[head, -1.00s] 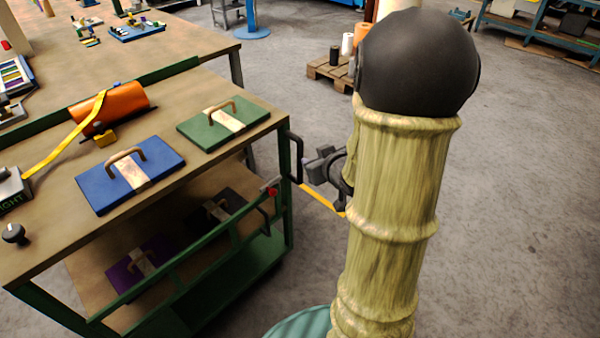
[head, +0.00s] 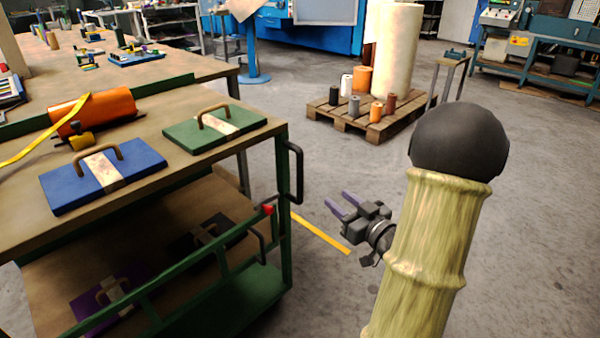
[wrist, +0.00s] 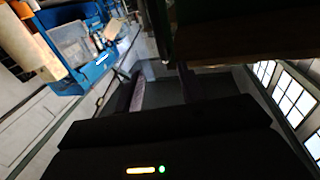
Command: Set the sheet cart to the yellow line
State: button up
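The sheet cart (head: 283,230) is a green-framed cart with a wooden top and a lower shelf, at the left in the head view. A dark upright handle (head: 298,172) is on its right end, and a red knob (head: 267,210) sits lower on that end. The yellow line (head: 320,233) lies on the floor to the right of the cart; part of it is hidden behind the cart's end. My gripper (head: 340,204) is open and empty, right of the handle and apart from it, fingers pointing toward the cart. Its two separated fingers (wrist: 162,88) also show in the dark wrist view.
A blue die (head: 70,188) and a green die (head: 185,133) lie on the top, near an orange roll (head: 100,108). Darker dies are on the lower shelf. A pallet (head: 375,128) with spools and a tall roll stands behind. Grey floor is open at right.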

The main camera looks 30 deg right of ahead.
aim_at(302, 170)
jog(key=shift+w, duration=0.15)
jog(key=w+a+b, duration=0.1)
jog(key=w, duration=0.4)
jog(key=w+b, duration=0.1)
jog(key=w, duration=0.5)
jog(key=w+a+b, duration=0.1)
jog(key=w, duration=0.5)
jog(key=shift+a+b, duration=0.3)
jog(key=shift+b, duration=0.1)
grip_shut()
